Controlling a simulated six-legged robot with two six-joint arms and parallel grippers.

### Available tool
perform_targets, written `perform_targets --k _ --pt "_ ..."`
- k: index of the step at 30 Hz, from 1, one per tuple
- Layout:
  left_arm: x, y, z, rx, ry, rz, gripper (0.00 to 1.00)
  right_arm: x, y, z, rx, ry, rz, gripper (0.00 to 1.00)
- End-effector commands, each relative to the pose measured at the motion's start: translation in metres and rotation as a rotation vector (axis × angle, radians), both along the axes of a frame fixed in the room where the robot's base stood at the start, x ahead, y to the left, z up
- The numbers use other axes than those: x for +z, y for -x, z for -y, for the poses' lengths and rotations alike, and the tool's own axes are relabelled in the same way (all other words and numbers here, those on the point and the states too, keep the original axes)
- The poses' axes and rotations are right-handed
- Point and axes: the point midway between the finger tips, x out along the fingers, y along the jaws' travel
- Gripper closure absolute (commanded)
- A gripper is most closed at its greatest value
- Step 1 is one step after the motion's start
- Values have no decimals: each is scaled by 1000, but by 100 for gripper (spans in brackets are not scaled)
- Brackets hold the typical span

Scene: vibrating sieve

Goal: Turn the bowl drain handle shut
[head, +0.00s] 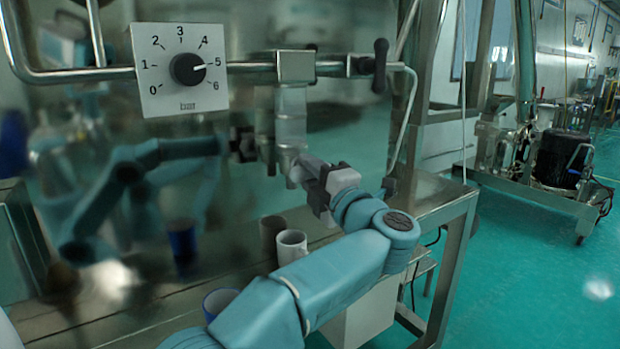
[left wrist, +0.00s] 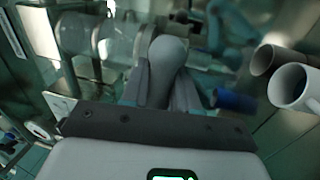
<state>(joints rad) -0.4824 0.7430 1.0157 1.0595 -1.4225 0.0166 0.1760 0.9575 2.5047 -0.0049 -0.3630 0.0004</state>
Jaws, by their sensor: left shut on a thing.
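My left gripper (head: 306,177) is at the drain outlet below the steel bowl fitting (head: 291,115), with its arm reaching up from the bottom of the head view. In the left wrist view, the grey rounded drain handle (left wrist: 166,55) stands between the two fingers of my left gripper (left wrist: 162,88), which are shut on it. The gripper hides most of the handle in the head view, so its exact angle cannot be told there. My right gripper is not in view.
A white mug (head: 292,246) and a blue cup (head: 217,303) stand on the steel bench below. A dial (head: 188,69) reads near 5 bar. A black-handled valve (head: 380,65) is on the upper pipe. The shiny panel reflects my arm.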

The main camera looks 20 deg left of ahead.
Motion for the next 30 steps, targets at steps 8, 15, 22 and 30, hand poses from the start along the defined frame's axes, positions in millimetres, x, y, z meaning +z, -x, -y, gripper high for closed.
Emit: perform_targets --k 8,15,22,30 --pt "-6 -1 1 2 32 28 100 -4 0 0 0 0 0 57" --pt "-5 -1 1 2 34 31 100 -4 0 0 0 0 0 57" --pt "-5 -1 1 2 33 30 54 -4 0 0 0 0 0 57" --pt "-3 0 0 1 31 34 54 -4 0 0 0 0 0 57"
